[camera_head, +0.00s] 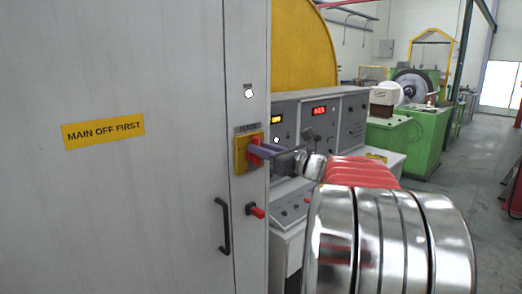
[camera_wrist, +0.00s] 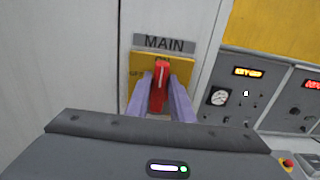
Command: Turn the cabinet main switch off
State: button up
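The cabinet main switch has a red handle (camera_wrist: 161,73) on a yellow plate (camera_wrist: 137,64) under a MAIN label. The handle stands about upright in the wrist view. In the head view the yellow plate (camera_head: 241,157) is on the right edge of the grey cabinet front, with the red handle (camera_head: 254,152) partly behind my fingers. My gripper (camera_wrist: 161,86) has its two purple fingers on either side of the handle, with the tips close to it. Whether both fingers press on the handle is too fine to tell. The gripper (camera_head: 262,151) reaches the switch from the right.
A black door handle (camera_head: 224,226) and a yellow MAIN OFF FIRST sign (camera_head: 103,131) are on the cabinet door. A control console (camera_head: 318,120) with lit displays stands just right of the cabinet.

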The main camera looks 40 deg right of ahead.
grip_shut()
jog(key=shift+a, duration=0.15)
jog(key=shift+n, duration=0.3)
jog(key=n, duration=0.2)
jog(key=a+n, duration=0.1)
jog(key=n, duration=0.2)
jog(key=f+n, duration=0.1)
jog(key=n, duration=0.2)
jog(key=shift+a, duration=0.4)
jog(key=n, duration=0.3)
jog(key=f+n, duration=0.1)
jog(key=n, duration=0.1)
jog(key=shift+a, duration=0.3)
jog(key=shift+a+f+n, duration=0.1)
jog(key=shift+f+n, duration=0.15)
jog(key=shift+n, duration=0.85)
jog(key=shift+a+f+n, duration=0.1)
jog(key=shift+f+n, duration=0.15)
jog(key=shift+n, duration=0.85)
jog(key=shift+f, duration=0.1)
